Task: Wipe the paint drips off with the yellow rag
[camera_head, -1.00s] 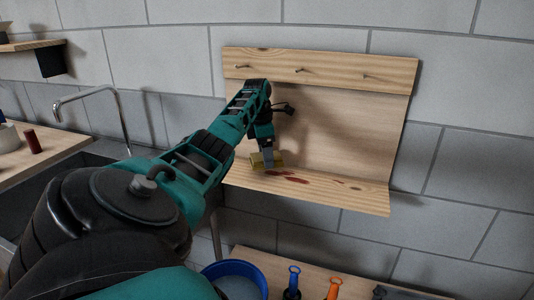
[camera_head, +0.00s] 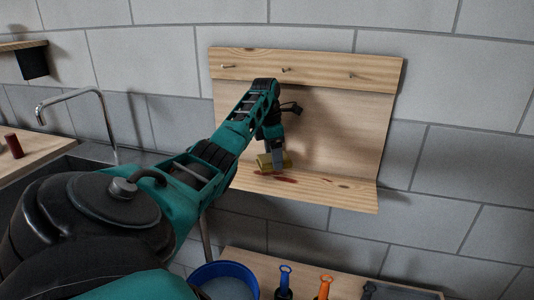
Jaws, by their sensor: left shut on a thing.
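The yellow rag (camera_head: 265,162) is a small folded piece at the fingertips of my left gripper (camera_head: 278,160). The gripper is shut on it and points down at the wooden shelf (camera_head: 335,190). The rag is at the shelf surface, just behind dark red paint drips (camera_head: 278,178); I cannot tell whether it touches the wood. My right gripper is not in view.
A wooden back panel with a peg rail (camera_head: 300,70) rises behind the shelf. Below are a blue bucket (camera_head: 225,268), a blue-handled tool (camera_head: 285,280) and an orange-handled tool (camera_head: 324,288). A sink with a faucet (camera_head: 75,95) is at left.

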